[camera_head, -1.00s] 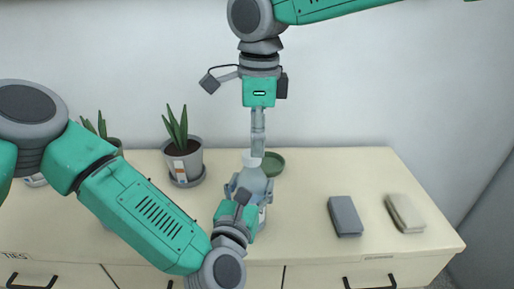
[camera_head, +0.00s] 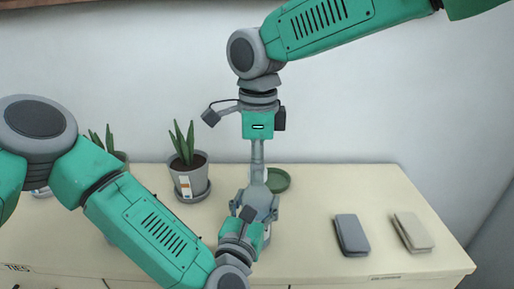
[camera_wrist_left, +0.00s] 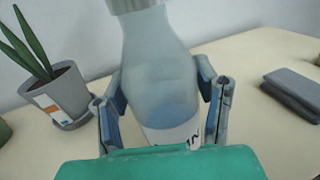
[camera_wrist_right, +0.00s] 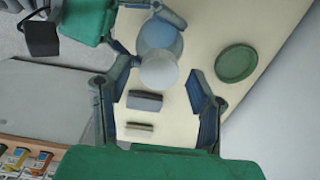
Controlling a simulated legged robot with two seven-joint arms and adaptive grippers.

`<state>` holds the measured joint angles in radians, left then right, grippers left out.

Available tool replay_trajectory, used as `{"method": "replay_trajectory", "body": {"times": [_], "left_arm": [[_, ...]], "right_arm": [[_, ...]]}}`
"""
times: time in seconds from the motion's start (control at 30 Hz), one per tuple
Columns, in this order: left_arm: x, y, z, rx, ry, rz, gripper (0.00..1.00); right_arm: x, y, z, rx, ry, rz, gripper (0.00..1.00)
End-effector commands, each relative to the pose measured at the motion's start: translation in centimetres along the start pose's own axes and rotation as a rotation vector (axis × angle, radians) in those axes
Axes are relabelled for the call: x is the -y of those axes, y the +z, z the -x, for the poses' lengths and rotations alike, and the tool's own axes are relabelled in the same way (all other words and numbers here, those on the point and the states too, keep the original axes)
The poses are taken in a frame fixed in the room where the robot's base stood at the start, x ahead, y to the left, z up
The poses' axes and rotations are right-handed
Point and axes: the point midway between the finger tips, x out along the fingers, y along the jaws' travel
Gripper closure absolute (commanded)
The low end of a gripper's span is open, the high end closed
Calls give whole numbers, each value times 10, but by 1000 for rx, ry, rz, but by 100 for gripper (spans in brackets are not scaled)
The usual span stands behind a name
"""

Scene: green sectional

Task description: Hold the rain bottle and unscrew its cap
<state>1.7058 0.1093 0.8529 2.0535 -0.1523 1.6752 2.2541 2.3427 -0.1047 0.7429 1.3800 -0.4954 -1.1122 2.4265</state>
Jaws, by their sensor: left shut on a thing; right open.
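The rain bottle (camera_head: 262,203) stands on the cream cabinet top, pale blue-grey and translucent with a white label near its base. My left gripper (camera_head: 258,218) is shut around its body, one finger on each side, as the left wrist view (camera_wrist_left: 160,108) shows. The bottle's pale cap (camera_wrist_right: 160,71) shows in the right wrist view and at the top of the left wrist view (camera_wrist_left: 134,4). My right gripper (camera_head: 257,172) points straight down over the bottle. Its fingers are apart, one on each side of the cap in the right wrist view (camera_wrist_right: 163,72); contact cannot be told.
A green dish (camera_head: 279,181) lies just behind the bottle. A potted plant (camera_head: 190,178) stands to the left, another partly behind my left arm. A dark grey block (camera_head: 352,235) and a beige one (camera_head: 413,231) lie at right. The top between them and the bottle is clear.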

Motion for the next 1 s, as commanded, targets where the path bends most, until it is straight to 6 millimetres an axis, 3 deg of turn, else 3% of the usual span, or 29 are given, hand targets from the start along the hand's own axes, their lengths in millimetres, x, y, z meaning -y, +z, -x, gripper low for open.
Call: {"method": "replay_trajectory", "body": {"times": [0.17,0.43,0.6,0.83,1.0], "left_arm": [[0,0,0,-1,-1,0,100],[0,0,1,-1,-2,0,100],[0,0,1,-1,-2,0,100],[1,0,1,-1,-2,0,100],[1,0,1,-1,-2,0,100]], "right_arm": [[0,0,-12,1,0,1,50],[0,0,-14,0,-1,1,50],[0,0,-13,0,-1,1,100],[0,0,-13,-1,-2,22,100],[0,0,-13,-5,-3,220,100]]}}
